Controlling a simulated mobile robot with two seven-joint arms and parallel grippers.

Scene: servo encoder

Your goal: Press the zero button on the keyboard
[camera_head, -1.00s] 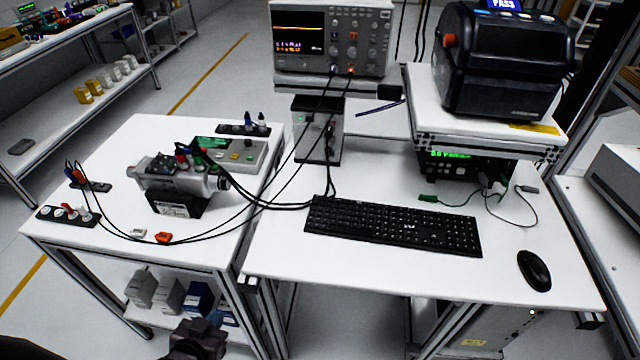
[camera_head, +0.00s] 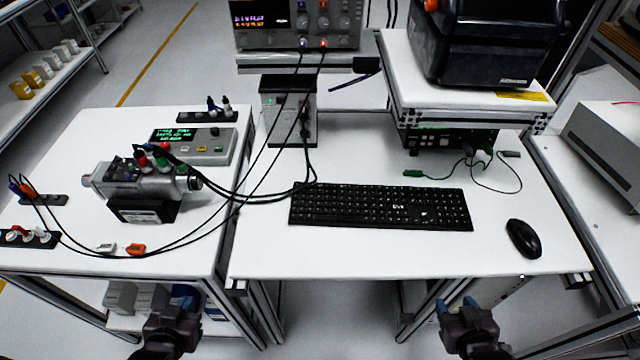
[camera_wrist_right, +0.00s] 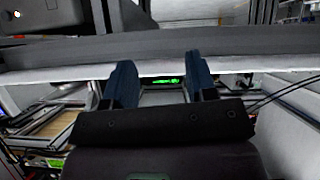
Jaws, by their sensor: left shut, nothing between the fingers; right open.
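The black keyboard (camera_head: 380,206) lies flat on the white table (camera_head: 400,262), in the middle of the head view. Its key labels are too small to read, so I cannot pick out the zero button. My right gripper (camera_head: 458,305) is below and in front of the table's front edge, apart from the keyboard; in the right wrist view its two blue fingers (camera_wrist_right: 160,82) are spread with nothing between them. My left gripper (camera_head: 172,312) is low at the bottom left, in front of the left bench; it is shut and empty.
A black mouse (camera_head: 523,239) lies right of the keyboard. Cables run from the servo motor (camera_head: 140,188) on the left bench past the keyboard's left end. A raised shelf (camera_head: 400,75) stands behind. The table's front edge (camera_head: 400,277) lies between my grippers and the keyboard.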

